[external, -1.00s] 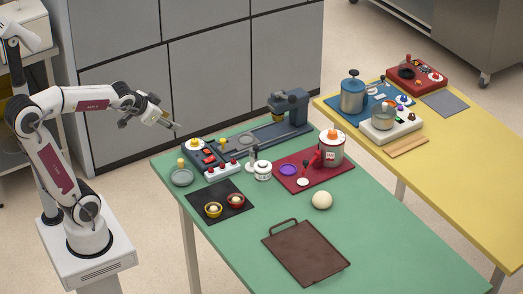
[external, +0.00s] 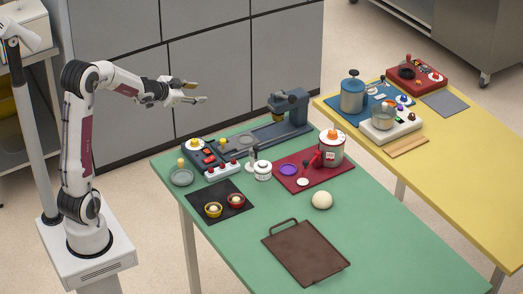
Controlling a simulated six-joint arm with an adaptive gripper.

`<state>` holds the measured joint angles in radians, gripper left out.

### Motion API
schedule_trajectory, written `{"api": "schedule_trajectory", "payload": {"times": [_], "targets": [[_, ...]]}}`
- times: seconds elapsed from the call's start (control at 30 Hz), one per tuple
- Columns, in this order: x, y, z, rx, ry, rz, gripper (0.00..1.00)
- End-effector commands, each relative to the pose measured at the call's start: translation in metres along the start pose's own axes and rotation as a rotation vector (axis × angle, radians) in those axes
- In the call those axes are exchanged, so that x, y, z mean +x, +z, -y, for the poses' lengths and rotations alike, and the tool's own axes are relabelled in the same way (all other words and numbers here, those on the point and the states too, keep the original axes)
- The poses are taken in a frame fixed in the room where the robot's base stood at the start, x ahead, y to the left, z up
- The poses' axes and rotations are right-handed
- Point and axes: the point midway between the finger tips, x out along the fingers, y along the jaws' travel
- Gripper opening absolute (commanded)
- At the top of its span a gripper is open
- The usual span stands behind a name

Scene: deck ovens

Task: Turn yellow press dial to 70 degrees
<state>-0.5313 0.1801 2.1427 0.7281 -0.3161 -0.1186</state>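A dial with a yellow cap on a white disc (external: 194,144) sits on the dark control box at the far left corner of the green table. The box joins the base of the blue-grey press (external: 289,108). The dial's angle is too small to read. My gripper (external: 200,92) is in the air above and a little behind the dial, apart from it. Its fingers point right, are spread and hold nothing.
A grey round dish with a yellow knob (external: 181,177) stands left of the control box. A white block with red knobs (external: 222,170) stands in front.

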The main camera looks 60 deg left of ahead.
Motion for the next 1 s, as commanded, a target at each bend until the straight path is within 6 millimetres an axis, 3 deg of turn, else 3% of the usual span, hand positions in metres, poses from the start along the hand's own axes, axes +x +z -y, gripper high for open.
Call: {"api": "schedule_trajectory", "payload": {"times": [0.2, 0.5, 1.0], "targets": [[0.037, 0.021, 0.011, 0.016, 0.043, -0.062, 0.38], [0.075, 0.056, 0.015, 0.02, 0.127, -0.159, 0.38], [0.104, 0.133, 0.004, -0.048, 0.303, -0.338, 0.38]]}}
